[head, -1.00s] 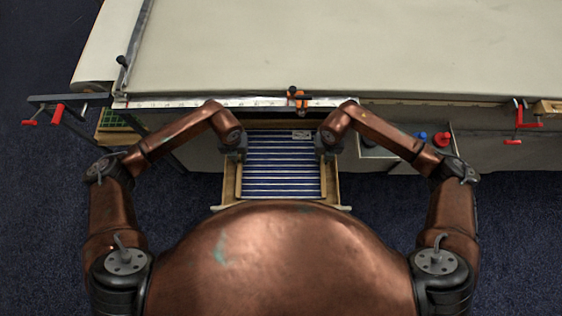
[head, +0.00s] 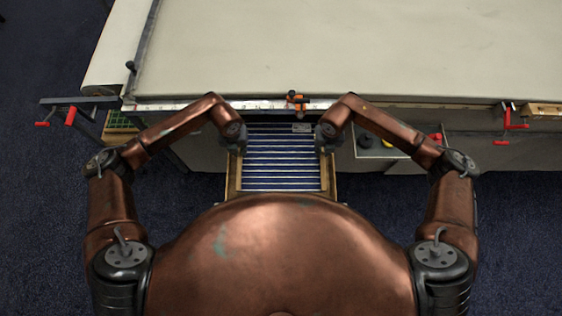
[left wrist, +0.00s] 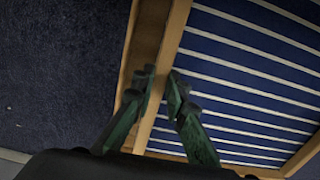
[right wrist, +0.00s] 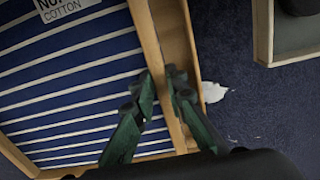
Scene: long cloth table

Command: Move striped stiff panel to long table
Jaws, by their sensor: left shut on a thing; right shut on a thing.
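The striped panel (head: 281,168) is blue with white stripes in a light wooden frame, lying roughly flat between my arms, just short of the table edge. A white label (head: 302,128) is at its far right. My left gripper (head: 237,143) is shut on its left frame bar; the left wrist view shows the fingers (left wrist: 162,82) astride that bar. My right gripper (head: 325,142) is shut on the right frame bar, fingers (right wrist: 163,82) astride it. The long table (head: 330,50) has a pale cloth top beyond the panel.
A wooden strip (left wrist: 139,55) runs outside the panel's left bar; whether it touches is unclear. An orange-and-black clamp (head: 297,100) sits on the table's near edge. Red-handled clamps (head: 70,115) (head: 515,117) stick out at both sides. A yellow item (head: 387,142) lies right of my right gripper. The cloth looks clear.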

